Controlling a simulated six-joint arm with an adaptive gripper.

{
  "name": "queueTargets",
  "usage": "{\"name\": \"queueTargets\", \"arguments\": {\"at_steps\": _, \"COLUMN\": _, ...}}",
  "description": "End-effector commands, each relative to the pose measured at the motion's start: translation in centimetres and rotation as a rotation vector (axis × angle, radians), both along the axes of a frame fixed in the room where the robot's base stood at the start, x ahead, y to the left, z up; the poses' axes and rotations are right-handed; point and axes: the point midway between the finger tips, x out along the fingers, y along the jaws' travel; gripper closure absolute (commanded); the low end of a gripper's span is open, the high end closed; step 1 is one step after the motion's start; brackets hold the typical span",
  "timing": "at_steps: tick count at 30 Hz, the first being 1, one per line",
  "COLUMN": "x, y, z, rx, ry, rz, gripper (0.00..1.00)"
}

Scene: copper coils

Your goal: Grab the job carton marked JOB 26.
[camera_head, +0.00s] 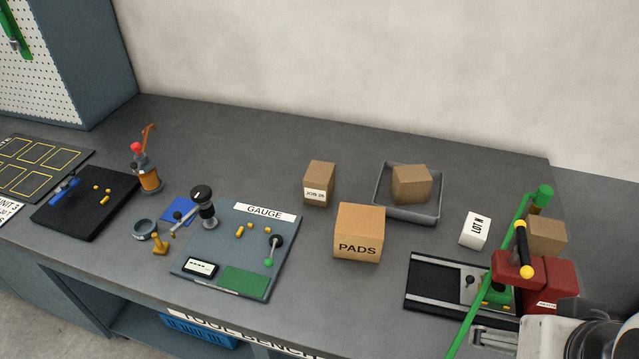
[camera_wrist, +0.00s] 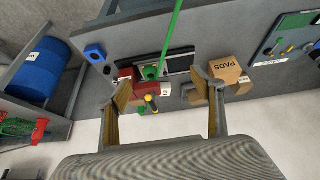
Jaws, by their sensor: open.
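The job carton (camera_head: 319,184) is a small brown box with a white label that seems to read JOB 26. It stands upright on the grey bench, behind and left of the PADS box, in the head view.
The PADS box (camera_head: 358,233) stands in front of the carton. A grey tray (camera_head: 408,213) holding a brown box is to its right. A white LOT N box (camera_head: 475,230) and a red machine with green lever (camera_head: 537,283) stand further right. The GAUGE board (camera_head: 240,237) lies left.

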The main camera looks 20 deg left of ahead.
Motion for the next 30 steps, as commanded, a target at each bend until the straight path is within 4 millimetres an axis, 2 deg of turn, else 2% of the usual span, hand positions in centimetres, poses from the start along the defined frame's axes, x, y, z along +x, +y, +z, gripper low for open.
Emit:
{"name": "queueTargets", "arguments": {"at_steps": 5, "x": 1.1, "y": -0.6, "z": 0.0, "rx": -0.071, "ry": 0.024, "rz": 0.057, "gripper": 0.33}}
{"name": "queueTargets", "arguments": {"at_steps": 11, "x": 3.7, "y": -1.7, "z": 0.3, "rx": -0.213, "ry": 0.061, "rz": 0.173, "gripper": 0.33}}
{"name": "queueTargets", "arguments": {"at_steps": 21, "x": 9.5, "y": -2.6, "z": 0.7, "rx": -0.484, "ry": 0.116, "rz": 0.413, "gripper": 0.33}}
{"name": "queueTargets", "arguments": {"at_steps": 30, "x": 15.3, "y": -1.8, "z": 0.8, "rx": -0.722, "ry": 0.151, "rz": 0.638, "gripper": 0.33}}
